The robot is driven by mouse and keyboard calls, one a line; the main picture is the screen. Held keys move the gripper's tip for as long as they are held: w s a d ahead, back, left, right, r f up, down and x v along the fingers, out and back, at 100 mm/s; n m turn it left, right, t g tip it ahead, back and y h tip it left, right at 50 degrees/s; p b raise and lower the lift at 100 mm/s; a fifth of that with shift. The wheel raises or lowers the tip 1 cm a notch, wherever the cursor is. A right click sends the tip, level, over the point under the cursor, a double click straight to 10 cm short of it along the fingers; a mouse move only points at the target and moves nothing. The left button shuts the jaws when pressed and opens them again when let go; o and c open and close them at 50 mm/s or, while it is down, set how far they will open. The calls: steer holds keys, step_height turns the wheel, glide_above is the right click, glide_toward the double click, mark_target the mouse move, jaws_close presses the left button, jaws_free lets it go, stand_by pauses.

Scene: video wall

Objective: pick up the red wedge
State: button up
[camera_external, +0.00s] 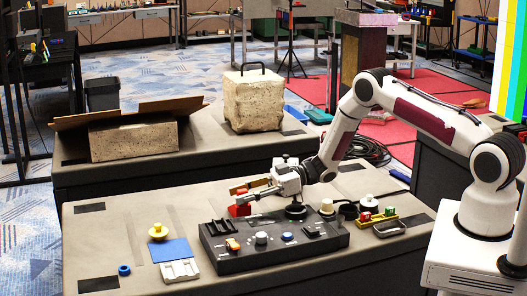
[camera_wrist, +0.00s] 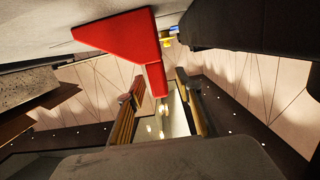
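My gripper (camera_external: 250,193) is right above and beside the wedge, pointing left and tilted. In the wrist view my gripper (camera_wrist: 157,92) has its two fingers apart, with nothing clasped between them. Whether a finger touches the wedge I cannot tell.
A yellow knob (camera_external: 158,231), blue plate (camera_external: 172,250), white block (camera_external: 180,271) and blue ring (camera_external: 124,270) lie left of the panel. A yellow tray (camera_external: 378,221) with coloured pieces stands right of it. The table's left part is mostly clear.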

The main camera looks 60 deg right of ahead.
stand_by(0.4)
jaws_close()
steer(key=shift+r, duration=0.2)
steer(key=shift+r, duration=4.8)
